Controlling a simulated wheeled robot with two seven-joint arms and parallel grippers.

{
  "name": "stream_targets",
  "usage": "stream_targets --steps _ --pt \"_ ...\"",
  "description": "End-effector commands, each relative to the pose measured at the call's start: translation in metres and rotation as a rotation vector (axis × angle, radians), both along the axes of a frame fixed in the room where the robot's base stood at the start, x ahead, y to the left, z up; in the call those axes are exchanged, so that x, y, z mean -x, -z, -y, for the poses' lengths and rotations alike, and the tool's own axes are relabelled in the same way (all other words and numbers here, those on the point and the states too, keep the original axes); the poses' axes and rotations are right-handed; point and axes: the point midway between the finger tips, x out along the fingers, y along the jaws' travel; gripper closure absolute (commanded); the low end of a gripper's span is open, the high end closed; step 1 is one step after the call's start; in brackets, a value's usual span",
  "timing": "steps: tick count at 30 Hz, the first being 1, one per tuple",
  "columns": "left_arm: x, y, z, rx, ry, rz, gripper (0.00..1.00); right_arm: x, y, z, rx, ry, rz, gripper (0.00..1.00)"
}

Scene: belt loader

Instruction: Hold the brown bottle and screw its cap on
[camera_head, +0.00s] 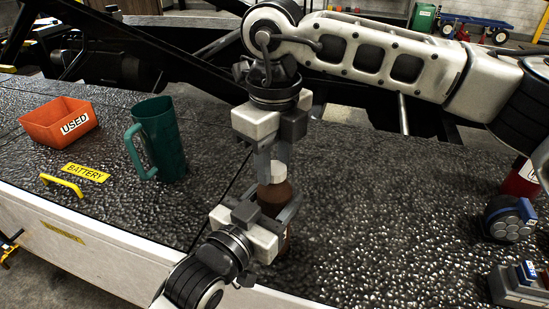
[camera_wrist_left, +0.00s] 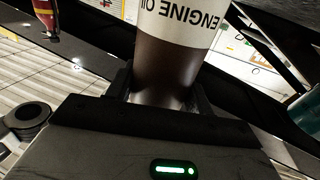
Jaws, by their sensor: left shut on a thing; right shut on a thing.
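The brown bottle (camera_head: 275,193) stands upright on the dark, rough belt. My left gripper (camera_head: 276,208) comes in from below and is shut around the bottle's body. In the left wrist view the bottle (camera_wrist_left: 165,70) sits between the fingers, with a white label reading "ENGINE OI", partly cut off. A white cap (camera_head: 279,172) is at the bottle's top. My right gripper (camera_head: 271,163) points straight down from above and is shut on the cap. The fingers hide part of the cap, so I cannot tell how tightly it sits on the neck.
A green mug (camera_head: 168,140) and an orange bin marked "USED" (camera_head: 58,122) stand on the belt (camera_head: 370,230) at left, near a yellow "BATTERY" label (camera_head: 86,172). A red canister (camera_head: 520,182) and blue-grey parts (camera_head: 509,218) are at far right. The belt between is clear.

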Motion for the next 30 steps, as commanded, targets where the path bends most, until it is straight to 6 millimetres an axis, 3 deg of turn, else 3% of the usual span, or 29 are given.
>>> stream_targets --steps 3,6,11,12,13,14,23,30 --pt "0.001 0.001 0.001 -0.001 0.003 -0.001 1.0 -0.001 0.0 0.0 -0.001 0.274 0.004 0.96" --pt "0.001 0.001 0.001 0.0 0.003 -0.001 1.0 -0.001 0.0 0.0 -0.001 0.443 0.004 0.96" --pt "0.001 0.001 0.001 0.0 0.003 -0.001 1.0 -0.002 0.0 0.0 0.0 0.442 0.004 0.96" --pt "0.001 0.001 0.001 0.0 0.003 -0.001 1.0 -0.002 0.0 0.0 0.0 0.441 0.004 0.57" --pt "0.001 0.001 0.001 0.0 0.003 -0.001 1.0 -0.002 0.0 0.0 0.0 0.441 0.004 0.49" --pt "0.001 0.001 0.001 0.0 0.003 -0.001 1.0 -0.001 0.0 0.0 0.0 0.441 0.004 0.46" --pt "0.001 0.001 0.001 0.001 0.002 -0.003 1.0 -0.001 -0.002 0.0 0.001 0.438 0.002 0.46" --pt "0.0 0.001 0.0 0.001 0.001 -0.003 1.0 -0.001 -0.027 0.0 -0.001 0.437 0.004 0.46"
